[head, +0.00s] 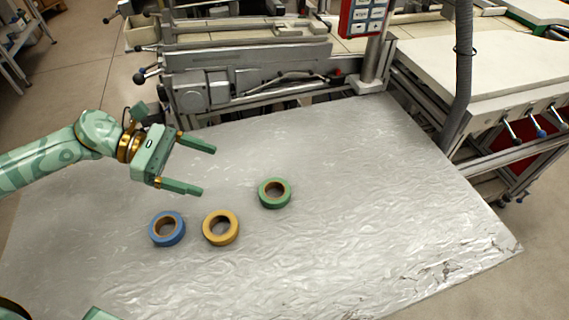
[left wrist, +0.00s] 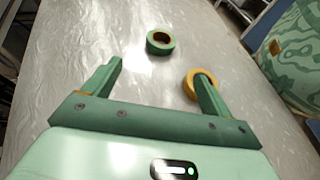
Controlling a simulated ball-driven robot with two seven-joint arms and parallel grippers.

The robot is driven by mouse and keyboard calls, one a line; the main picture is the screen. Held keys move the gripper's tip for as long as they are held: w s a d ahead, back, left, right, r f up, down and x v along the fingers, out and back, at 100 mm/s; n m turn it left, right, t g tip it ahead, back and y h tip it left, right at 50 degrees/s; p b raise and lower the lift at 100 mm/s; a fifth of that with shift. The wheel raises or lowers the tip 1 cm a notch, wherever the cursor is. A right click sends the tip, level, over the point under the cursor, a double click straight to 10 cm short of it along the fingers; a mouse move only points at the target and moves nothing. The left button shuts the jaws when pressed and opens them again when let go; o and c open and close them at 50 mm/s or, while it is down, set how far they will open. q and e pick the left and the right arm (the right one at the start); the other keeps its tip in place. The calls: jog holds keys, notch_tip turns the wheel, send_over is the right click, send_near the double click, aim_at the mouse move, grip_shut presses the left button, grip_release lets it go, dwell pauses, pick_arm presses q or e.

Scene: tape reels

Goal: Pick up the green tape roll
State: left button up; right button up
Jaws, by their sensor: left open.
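The green tape roll (head: 287,194) lies flat on the silver, crinkled table top (head: 350,240). It is to the right of my left gripper (head: 208,170) in the head view. My left gripper is open and empty, with both fingers pointing toward the green roll and apart from it. In the left wrist view the green roll (left wrist: 160,49) shows beyond the gap between the fingers (left wrist: 160,85).
A yellow roll (head: 235,236) and a blue roll (head: 180,238) lie to the left of the green one. In the left wrist view a finger partly covers the yellow roll (left wrist: 187,88). Machinery (head: 240,75) stands along the back edge. The table's right side is clear.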

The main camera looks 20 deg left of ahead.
pick_arm(q)
jog(key=b, duration=0.1)
send_near(284, 193)
jog(key=shift+w+d+f, duration=0.5)
jog(key=shift+w+f, duration=0.2)
jog(key=shift+f, duration=0.2)
jog(key=x, duration=0.6)
jog(key=shift+s+d+r+b, duration=0.1)
jog(key=shift+s+d+b, duration=0.1)
jog(key=shift+b, duration=0.1)
jog(key=c, duration=1.1)
